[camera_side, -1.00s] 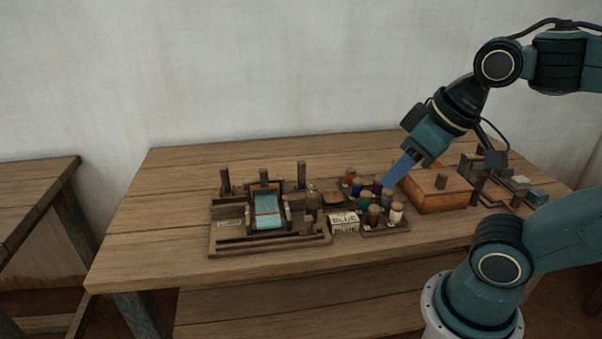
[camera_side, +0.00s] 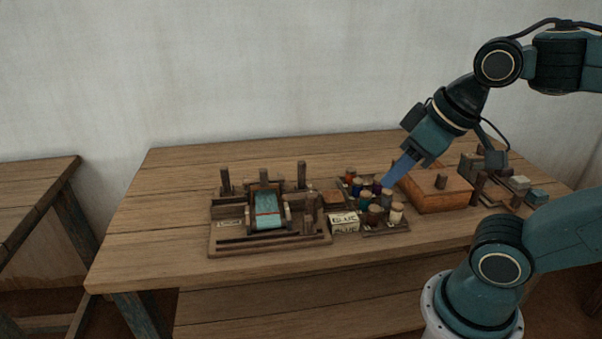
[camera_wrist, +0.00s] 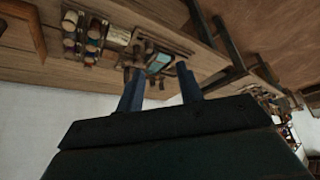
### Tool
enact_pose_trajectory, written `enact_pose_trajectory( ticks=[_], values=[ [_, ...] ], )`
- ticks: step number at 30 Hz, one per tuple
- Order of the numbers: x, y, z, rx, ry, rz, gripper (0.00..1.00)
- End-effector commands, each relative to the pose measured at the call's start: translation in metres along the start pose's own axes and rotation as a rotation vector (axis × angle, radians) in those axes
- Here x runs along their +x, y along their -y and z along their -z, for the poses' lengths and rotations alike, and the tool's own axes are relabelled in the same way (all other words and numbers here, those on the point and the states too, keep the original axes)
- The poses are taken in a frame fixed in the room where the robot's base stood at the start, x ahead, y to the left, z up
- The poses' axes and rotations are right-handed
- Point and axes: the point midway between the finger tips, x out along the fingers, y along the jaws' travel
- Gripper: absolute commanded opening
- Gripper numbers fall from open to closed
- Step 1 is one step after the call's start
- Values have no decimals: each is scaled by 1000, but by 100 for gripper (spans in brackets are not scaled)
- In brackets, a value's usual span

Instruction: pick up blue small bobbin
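Several small bobbins with pale tops stand in a low dark rack right of the loom in the side view. A blue bobbin (camera_side: 358,188) is in the back part of the group, with orange, purple, teal, dark red and cream ones around it. My gripper (camera_side: 389,182) has its blue fingers pointing down and left, overlapping the rack's right side; the height above the bobbins is hard to judge. In the wrist view the fingers of my gripper (camera_wrist: 160,90) are spread with nothing between them. Bobbins show at that view's upper left, where colours are hard to read.
A small model loom (camera_side: 267,222) with teal cloth and upright posts stands to the left. A block lettered BLUE (camera_side: 344,222) is between loom and rack. A brown wooden box (camera_side: 437,198) is close on the right. The table's left part (camera_side: 150,220) is clear.

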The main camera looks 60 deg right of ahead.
Motion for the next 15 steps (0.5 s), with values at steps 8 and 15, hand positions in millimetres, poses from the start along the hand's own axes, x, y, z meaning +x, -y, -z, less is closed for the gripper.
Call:
enact_pose_trajectory(
  ticks=[8, 15],
  values=[
    [0, 0, 0, 0, 0, 0, 55],
    [0, -2, 4, -17, 6, -4, 55]
  ],
)
